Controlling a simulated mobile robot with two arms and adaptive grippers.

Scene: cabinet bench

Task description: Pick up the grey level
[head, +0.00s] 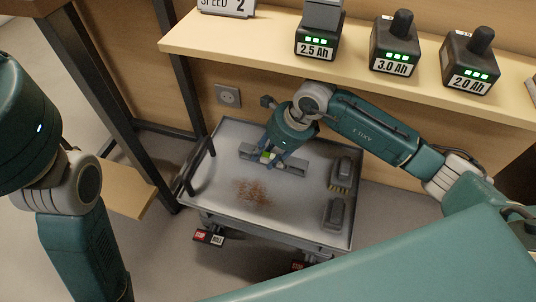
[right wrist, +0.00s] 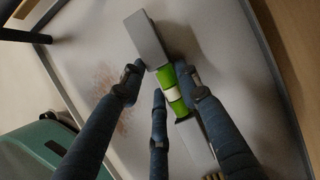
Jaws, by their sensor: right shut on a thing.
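The grey level (head: 297,167) is a long grey bar with a green and white middle part. It is over the top of the grey cart (head: 225,212), toward its back. My right gripper (head: 270,159) points down and is shut on the level near its middle. In the right wrist view the level (right wrist: 147,42) shows between the dark fingers (right wrist: 163,92), with its green part at the fingertips. I cannot tell whether the level touches the cart top. My left arm shows at the left of the head view, but its gripper is out of frame.
Two grey brushes, one farther back (head: 346,170) and one nearer (head: 335,213), lie on the cart's right side. Brown debris (head: 251,192) lies near the middle. A shelf (head: 270,50) behind holds several batteries, including a 2.5 Ah one (head: 318,44). A dark handle (head: 196,170) edges the cart's left.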

